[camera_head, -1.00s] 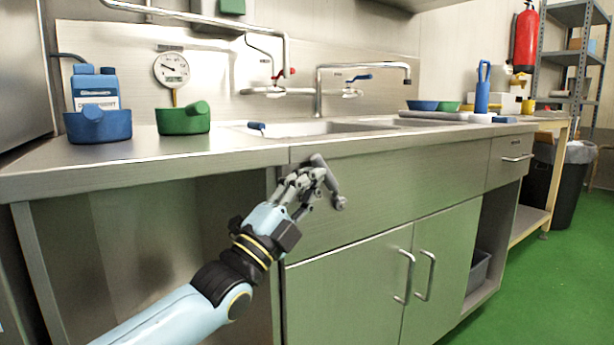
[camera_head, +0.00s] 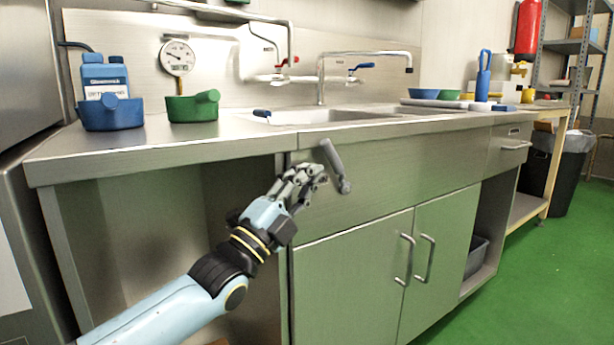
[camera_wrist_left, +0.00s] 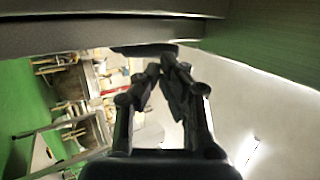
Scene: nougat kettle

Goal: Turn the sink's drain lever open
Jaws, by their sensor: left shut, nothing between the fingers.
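The grey drain lever (camera_head: 335,166) is on the sink cabinet's front panel (camera_head: 400,170), just below the counter edge. It slants, with its upper end to the left and its lower end to the right. My left gripper (camera_head: 318,174) is shut and empty, just left of the lever. I cannot tell whether its fingertips touch the lever. In the left wrist view the two fingers (camera_wrist_left: 162,68) come together at their tips, close to a dark bar that may be the lever. The sink basin (camera_head: 335,116) is set in the counter above. My right gripper is not in view.
Two taps rise behind the sink. Cabinet doors with bar handles (camera_head: 408,260) are below.

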